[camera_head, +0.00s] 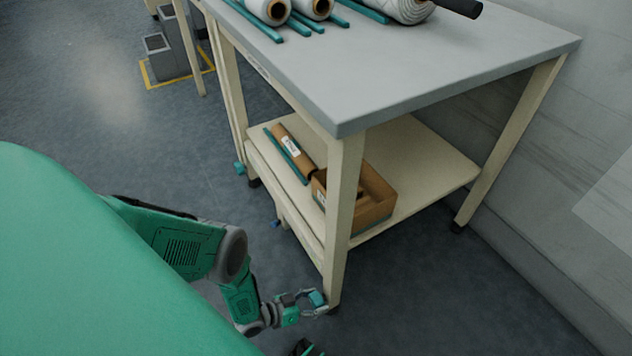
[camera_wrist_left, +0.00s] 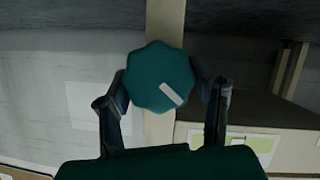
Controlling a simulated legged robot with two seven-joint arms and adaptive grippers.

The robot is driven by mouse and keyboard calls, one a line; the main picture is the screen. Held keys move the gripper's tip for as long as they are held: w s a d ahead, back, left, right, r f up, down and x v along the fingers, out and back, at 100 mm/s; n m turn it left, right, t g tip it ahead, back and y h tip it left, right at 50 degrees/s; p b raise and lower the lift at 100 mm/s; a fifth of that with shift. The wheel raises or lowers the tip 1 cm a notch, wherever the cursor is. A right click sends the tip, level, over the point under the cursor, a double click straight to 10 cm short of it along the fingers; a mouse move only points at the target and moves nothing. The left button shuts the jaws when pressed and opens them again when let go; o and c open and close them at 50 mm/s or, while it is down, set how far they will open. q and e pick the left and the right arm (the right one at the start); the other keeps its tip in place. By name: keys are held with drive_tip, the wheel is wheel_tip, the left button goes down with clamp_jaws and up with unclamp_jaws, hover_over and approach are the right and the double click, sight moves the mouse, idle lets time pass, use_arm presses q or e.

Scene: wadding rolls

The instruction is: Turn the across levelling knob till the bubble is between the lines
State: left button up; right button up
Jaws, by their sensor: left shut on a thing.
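A teal scalloped knob (camera_wrist_left: 143,82) with a pale pointer mark fills the middle of the left wrist view. The mark slants toward the lower right. The same knob (camera_head: 317,298) shows small in the head view, low by the table's near leg. My left gripper (camera_head: 304,301) is shut on the knob, with one finger on each side of it in the wrist view (camera_wrist_left: 164,100). A card with a green-yellow panel (camera_wrist_left: 250,145) is below right of the knob; I cannot make out a bubble or lines.
The grey tabletop (camera_head: 400,60) carries white rolls (camera_head: 270,10) and teal bars. The lower shelf (camera_head: 425,150) holds an open cardboard box (camera_head: 375,205) and a brown roll (camera_head: 290,148). Another teal knob (camera_head: 239,168) is by the left leg.

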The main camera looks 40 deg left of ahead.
use_arm(q)
drive_tip(key=shift+a+n+h, duration=0.1)
drive_tip(key=shift+n+h, duration=0.3)
drive_tip(key=shift+n, duration=0.1)
drive_tip(key=shift+f, duration=0.1)
drive_tip(key=o, duration=1.2)
drive_tip(key=shift+c, duration=0.2)
drive_tip(key=v, duration=1.2)
